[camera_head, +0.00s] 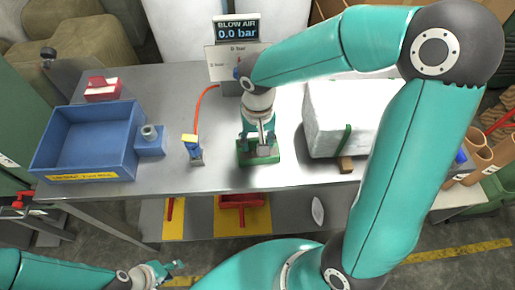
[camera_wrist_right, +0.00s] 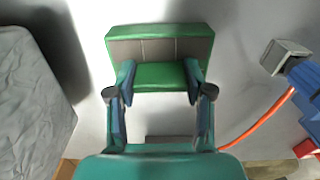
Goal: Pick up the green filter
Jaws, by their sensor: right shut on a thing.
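The green filter is a block with green long sides and a grey pleated middle. It shows on the steel bench in the head view (camera_head: 259,157) and at the top middle of the right wrist view (camera_wrist_right: 160,76). My right gripper (camera_head: 262,138) comes down on it from above. In the right wrist view its two fingers (camera_wrist_right: 160,84) press on either end of the filter's near green side, shut on it. I cannot tell whether the filter touches the bench. My left gripper (camera_head: 170,270) is low at the front left, away from the bench, too small to read its fingers.
A blue bin (camera_head: 85,145) stands on the bench's left, with a red box (camera_head: 102,90) behind it. A blue and yellow air nozzle (camera_head: 192,148) on an orange hose stands left of the filter. A wrapped white block (camera_head: 335,115) is to the right. A display (camera_head: 237,30) stands behind.

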